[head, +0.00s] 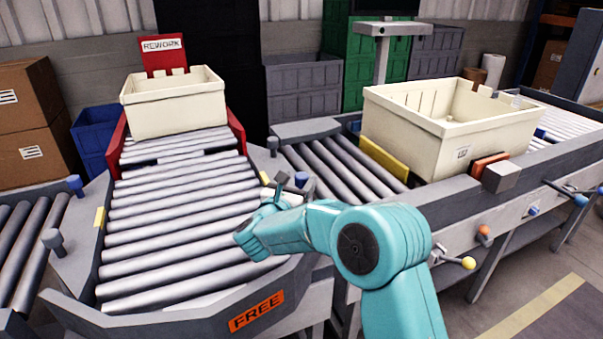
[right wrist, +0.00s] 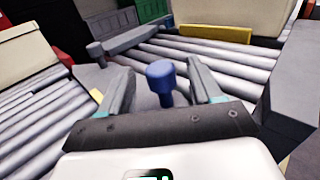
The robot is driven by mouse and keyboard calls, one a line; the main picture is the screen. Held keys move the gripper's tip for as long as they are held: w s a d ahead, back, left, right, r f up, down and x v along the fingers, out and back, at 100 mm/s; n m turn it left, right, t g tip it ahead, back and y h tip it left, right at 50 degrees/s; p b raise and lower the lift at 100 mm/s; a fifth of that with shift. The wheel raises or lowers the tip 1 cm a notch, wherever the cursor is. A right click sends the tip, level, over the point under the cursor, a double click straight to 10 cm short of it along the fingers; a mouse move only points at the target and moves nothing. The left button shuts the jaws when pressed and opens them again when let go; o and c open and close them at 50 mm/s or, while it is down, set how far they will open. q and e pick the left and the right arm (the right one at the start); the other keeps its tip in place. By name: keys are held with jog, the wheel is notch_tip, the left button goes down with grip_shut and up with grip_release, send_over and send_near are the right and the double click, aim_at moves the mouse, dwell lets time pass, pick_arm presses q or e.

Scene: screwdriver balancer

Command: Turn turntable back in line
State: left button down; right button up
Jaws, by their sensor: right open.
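The turntable (head: 180,215) is a grey-framed bed of rollers with an orange FREE label (head: 257,311) on its front edge. Its rollers run up to the red-railed rework lane. A blue peg (head: 301,179) stands at its right side, and another blue peg (head: 75,184) at its left. My right gripper (head: 277,188) is at the right-hand peg. In the right wrist view its open fingers (right wrist: 160,74) stand on either side of the blue peg (right wrist: 160,85), with gaps; I cannot tell whether they touch it. My left gripper is not in view.
A cream tote (head: 175,105) stands on the rework lane by the REWORK sign (head: 163,44). A larger cream tote (head: 450,120) sits on the right conveyor, with a yellow plate (head: 384,158) at its left. Grey posts (head: 53,241) stand beside the turntable. The turntable rollers are bare.

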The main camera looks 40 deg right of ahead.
jog(key=shift+x, duration=1.75)
jog(key=shift+a, duration=0.1)
grip_shut()
jog(key=shift+f, duration=0.1)
